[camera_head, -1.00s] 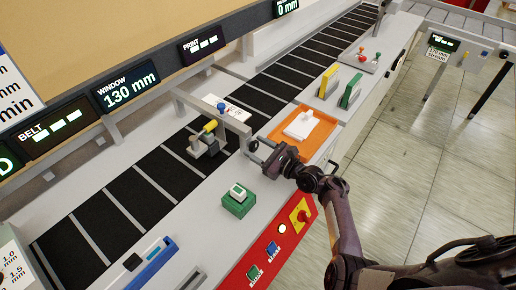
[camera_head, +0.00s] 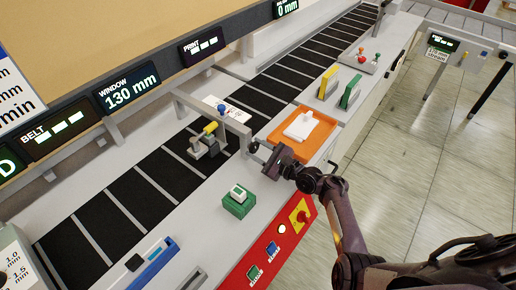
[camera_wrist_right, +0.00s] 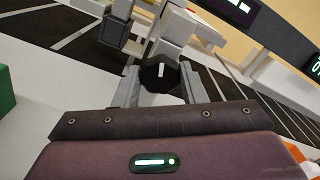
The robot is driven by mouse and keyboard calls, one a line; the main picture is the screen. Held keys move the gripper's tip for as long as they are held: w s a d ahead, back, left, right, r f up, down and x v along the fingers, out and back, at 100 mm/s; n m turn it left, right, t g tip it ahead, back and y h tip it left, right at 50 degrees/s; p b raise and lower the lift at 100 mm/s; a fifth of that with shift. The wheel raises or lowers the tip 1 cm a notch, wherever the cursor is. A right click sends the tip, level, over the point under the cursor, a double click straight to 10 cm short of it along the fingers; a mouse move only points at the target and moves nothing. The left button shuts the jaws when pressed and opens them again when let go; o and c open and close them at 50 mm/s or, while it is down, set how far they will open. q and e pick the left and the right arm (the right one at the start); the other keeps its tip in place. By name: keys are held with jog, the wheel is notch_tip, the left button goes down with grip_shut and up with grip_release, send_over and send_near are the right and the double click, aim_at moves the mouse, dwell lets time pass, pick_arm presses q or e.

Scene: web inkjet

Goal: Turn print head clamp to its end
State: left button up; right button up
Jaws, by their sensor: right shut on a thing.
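The print head clamp looks like a dark knob with a white mark (camera_wrist_right: 161,72), in the middle of the right wrist view. In the head view it is a small dark spot (camera_head: 253,147) at the near end of the grey gantry bar (camera_head: 216,115). My right gripper (camera_wrist_right: 158,88) is shut on the knob, one grey finger on each side of it. In the head view my right gripper (camera_head: 268,156) reaches the knob from the front right. The grey print head (camera_head: 203,147) with a yellow top sits under the bar over the belt. My left gripper is not in view.
An orange tray (camera_head: 270,137) with a white block lies just behind my right gripper. A green block with a pale top (camera_head: 238,201) stands to the front left. A red panel (camera_head: 258,262) with buttons and a rotary switch edges the bench. The dark slatted belt (camera_head: 118,205) runs behind.

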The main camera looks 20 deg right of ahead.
jog(key=shift+n, duration=1.6)
jog(key=o, duration=1)
jog(key=v, duration=0.7)
jog(key=shift+s+d, duration=0.2)
jog(key=shift+s, duration=0.15)
